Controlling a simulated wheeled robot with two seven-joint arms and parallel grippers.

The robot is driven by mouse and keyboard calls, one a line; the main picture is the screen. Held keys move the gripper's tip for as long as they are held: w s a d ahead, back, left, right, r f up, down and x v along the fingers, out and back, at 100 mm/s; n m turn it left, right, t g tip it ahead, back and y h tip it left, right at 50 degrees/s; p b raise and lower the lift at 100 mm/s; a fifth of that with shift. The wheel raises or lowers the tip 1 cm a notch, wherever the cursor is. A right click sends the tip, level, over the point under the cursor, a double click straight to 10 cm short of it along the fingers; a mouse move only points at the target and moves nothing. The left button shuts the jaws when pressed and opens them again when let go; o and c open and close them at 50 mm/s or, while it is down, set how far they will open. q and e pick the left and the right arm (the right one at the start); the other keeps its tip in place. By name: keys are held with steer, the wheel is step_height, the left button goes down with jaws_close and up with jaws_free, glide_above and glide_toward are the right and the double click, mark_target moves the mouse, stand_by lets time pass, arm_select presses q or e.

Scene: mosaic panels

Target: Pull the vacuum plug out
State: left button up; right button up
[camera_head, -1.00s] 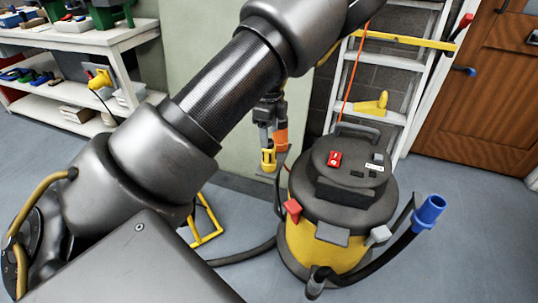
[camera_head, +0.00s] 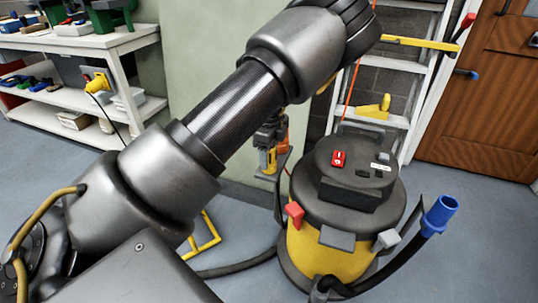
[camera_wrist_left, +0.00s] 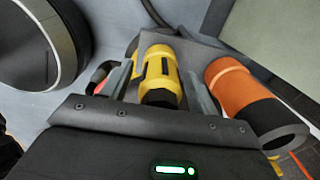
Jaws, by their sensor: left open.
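My left gripper (camera_wrist_left: 163,66) is open in the left wrist view, with one finger on each side of a yellow cylindrical piece (camera_wrist_left: 159,75) with a black end. I cannot tell whether the fingers touch it. In the head view this yellow piece (camera_head: 268,160) is on a grey plate (camera_head: 270,178) beside the vacuum (camera_head: 330,255); my arm partly hides the gripper. A yellow plug-like connector (camera_head: 97,82) with a black cable is at the shelf end on the left. I cannot tell which yellow piece is the vacuum plug. My right gripper is not in view.
An orange and black cylinder (camera_wrist_left: 240,90) stands close beside my left gripper. The vacuum's hose with a blue end (camera_head: 440,213) rises on the right. A ladder (camera_head: 400,105) is behind the vacuum. A white shelf (camera_head: 130,40) is on the left. Open floor lies at the right.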

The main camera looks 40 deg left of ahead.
arm_select(q)
steer(key=shift+p, duration=0.75)
stand_by(1.0)
steer(key=shift+c, duration=0.3)
steer(key=c, duration=1.2)
steer(key=shift+c, duration=0.2)
steer(key=shift+r, duration=0.15)
steer(key=shift+r+p, duration=2.85)
steer(key=shift+p, duration=0.15)
steer(key=shift+r, duration=0.1)
